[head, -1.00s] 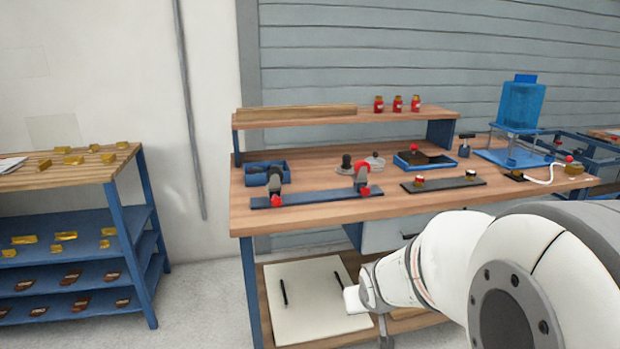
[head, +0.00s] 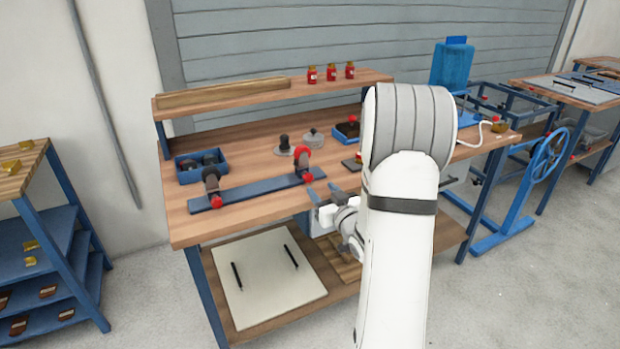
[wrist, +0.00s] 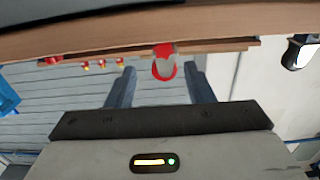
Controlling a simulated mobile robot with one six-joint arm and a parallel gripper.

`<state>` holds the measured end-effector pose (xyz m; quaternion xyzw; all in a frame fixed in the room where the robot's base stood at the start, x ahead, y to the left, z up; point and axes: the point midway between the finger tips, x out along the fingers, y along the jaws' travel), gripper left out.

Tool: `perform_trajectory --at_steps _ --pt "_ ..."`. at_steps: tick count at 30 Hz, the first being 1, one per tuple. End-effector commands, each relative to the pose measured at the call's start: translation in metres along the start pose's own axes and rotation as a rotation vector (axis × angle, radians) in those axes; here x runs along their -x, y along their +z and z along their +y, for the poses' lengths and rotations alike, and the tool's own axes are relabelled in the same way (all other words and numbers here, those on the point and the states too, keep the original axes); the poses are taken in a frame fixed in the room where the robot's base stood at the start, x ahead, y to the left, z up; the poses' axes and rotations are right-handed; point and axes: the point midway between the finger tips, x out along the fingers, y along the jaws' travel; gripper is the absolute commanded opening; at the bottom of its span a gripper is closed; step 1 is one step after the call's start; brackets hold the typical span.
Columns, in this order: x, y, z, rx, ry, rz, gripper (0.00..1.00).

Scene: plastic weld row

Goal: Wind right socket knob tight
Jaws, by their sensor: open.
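A dark blue bar (head: 255,190) lies along the front of the bench top with two dark upright sockets on it. The right socket (head: 303,163) has a red ring at its top, and its red knob (head: 308,178) faces the front edge. The left socket (head: 211,181) has its own red knob (head: 217,202). My gripper (head: 322,194) is in front of the bench edge, close to the right knob. In the wrist view, my open gripper (wrist: 160,74) has a red knob-like part (wrist: 164,65) showing between its fingers, apparently beyond the tips; contact is not visible.
A blue bin (head: 201,167) stands behind the left socket. A lidded pot (head: 313,139) and a blue tray (head: 346,131) are behind the right one. Red jars (head: 331,72) stand on the upper shelf (head: 240,97). My arm hides the bench's right middle part.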

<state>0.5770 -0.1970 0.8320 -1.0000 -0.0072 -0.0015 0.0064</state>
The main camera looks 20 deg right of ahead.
Motion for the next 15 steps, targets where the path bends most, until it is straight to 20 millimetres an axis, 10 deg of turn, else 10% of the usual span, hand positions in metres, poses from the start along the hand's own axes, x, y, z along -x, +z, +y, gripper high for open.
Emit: perform_trajectory --at_steps 15 --pt "-0.061 0.001 -0.009 0.0 -0.014 -0.002 0.48"
